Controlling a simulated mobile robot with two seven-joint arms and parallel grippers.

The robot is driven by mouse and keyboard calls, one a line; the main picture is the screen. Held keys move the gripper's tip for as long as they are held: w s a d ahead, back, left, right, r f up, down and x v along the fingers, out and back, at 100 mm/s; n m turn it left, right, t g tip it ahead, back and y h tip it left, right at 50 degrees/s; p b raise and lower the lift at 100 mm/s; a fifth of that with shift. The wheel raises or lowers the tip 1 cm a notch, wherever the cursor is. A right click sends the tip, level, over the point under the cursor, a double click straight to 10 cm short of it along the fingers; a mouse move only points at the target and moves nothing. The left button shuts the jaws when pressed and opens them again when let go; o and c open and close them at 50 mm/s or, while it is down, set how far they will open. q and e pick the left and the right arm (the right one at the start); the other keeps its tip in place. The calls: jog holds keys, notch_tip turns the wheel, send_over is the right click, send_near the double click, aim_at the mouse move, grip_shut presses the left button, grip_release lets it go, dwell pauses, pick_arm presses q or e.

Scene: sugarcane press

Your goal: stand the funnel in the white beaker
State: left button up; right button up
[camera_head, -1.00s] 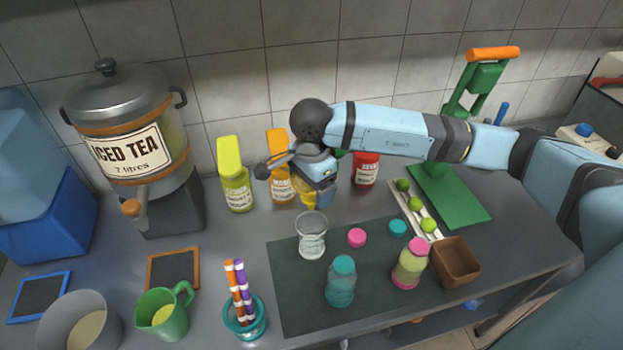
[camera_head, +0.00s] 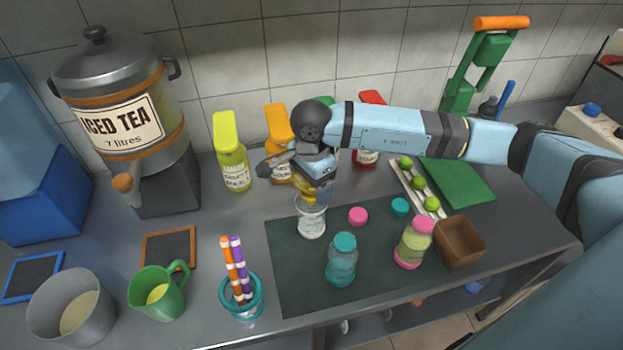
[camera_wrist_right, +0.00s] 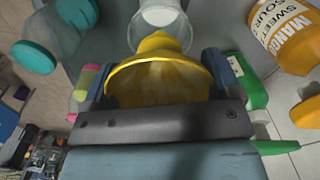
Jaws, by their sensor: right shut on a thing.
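The yellow funnel (camera_head: 308,197) is in my right gripper (camera_head: 318,190), partly hidden by the fingers. In the right wrist view the wide mouth of the funnel (camera_wrist_right: 160,78) fills the space between the two fingers, and its narrow end points away from the gripper. The whitish see-through beaker (camera_head: 312,222) stands upright on the dark mat, right below the funnel. In the right wrist view the beaker (camera_wrist_right: 160,14) shows just beyond the funnel's narrow end. I cannot tell whether the spout is inside the beaker's rim. My left gripper is not in view.
Syrup bottles, yellow-green (camera_head: 232,165) and orange (camera_head: 278,145), stand behind the gripper. A pink lid (camera_head: 358,216), a teal-capped jar (camera_head: 341,262) and a pink-capped bottle (camera_head: 413,245) are right of the beaker. A teal straw holder (camera_head: 242,300) is front left.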

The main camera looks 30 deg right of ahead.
aim_at(312, 196)
jog(key=shift+f+b, duration=1.2)
jog(key=shift+f, duration=0.4)
jog(key=shift+f+b, duration=0.45)
jog(key=shift+f, duration=0.05)
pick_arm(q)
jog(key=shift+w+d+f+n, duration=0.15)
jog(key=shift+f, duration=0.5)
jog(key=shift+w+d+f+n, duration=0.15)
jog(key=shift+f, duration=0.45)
pick_arm(e)
jog(key=shift+f, duration=0.15)
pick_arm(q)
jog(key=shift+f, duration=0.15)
pick_arm(e)
jog(key=shift+f+b, duration=0.1)
jog(key=shift+b, duration=0.35)
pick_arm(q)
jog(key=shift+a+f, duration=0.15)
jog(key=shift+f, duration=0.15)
